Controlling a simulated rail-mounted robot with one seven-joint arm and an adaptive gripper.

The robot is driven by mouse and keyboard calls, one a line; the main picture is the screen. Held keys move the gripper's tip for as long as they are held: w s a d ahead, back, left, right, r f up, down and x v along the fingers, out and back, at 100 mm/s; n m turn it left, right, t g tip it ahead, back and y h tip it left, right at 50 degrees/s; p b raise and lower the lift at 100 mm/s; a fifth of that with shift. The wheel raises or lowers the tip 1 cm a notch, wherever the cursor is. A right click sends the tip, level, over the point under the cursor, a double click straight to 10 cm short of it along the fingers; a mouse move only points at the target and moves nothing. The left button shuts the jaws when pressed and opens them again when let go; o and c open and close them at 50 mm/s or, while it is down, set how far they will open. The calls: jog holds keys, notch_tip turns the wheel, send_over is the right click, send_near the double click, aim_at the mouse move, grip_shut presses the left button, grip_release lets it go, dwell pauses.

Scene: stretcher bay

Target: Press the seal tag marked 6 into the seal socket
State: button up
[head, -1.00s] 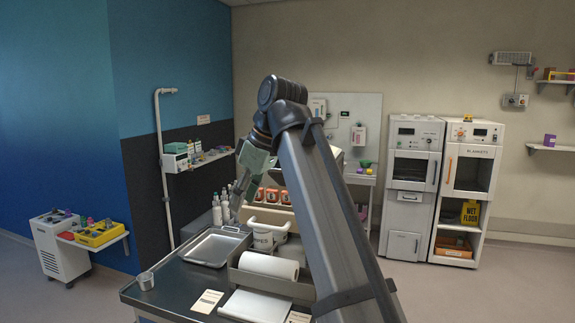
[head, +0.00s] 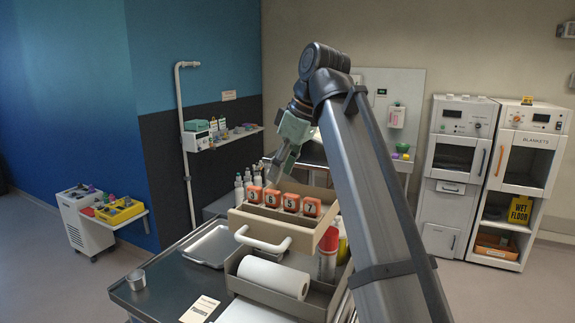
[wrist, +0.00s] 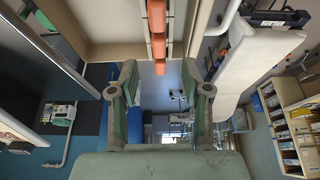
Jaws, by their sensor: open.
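Several orange seal tags stand in a row in an open beige drawer (head: 281,239). Their faces read 3 (head: 254,194), 6 (head: 272,198), 5 (head: 291,203) and 7 (head: 311,207). My gripper (head: 271,178) is just above and behind the left part of the row, pointing down. In the wrist view my gripper (wrist: 158,82) is open, with nothing between its fingers. Orange tags (wrist: 158,22) show beyond the fingers at the top of that view, their numbers unreadable. I cannot make out the seal socket in any view.
A metal tray (head: 211,245) and cup (head: 136,279) are on the dark counter at left. White bottles (head: 239,188) stand behind the drawer's left side.

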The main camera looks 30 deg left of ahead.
aim_at(273, 191)
jog(key=shift+b+x, duration=0.45)
jog(key=shift+x, duration=0.65)
jog(key=shift+p+x, duration=1)
jog(key=shift+x, duration=1.2)
grip_shut()
jog(key=shift+r, duration=0.1)
jog(key=shift+r+p, duration=1.6)
jog(key=shift+r, duration=1.35)
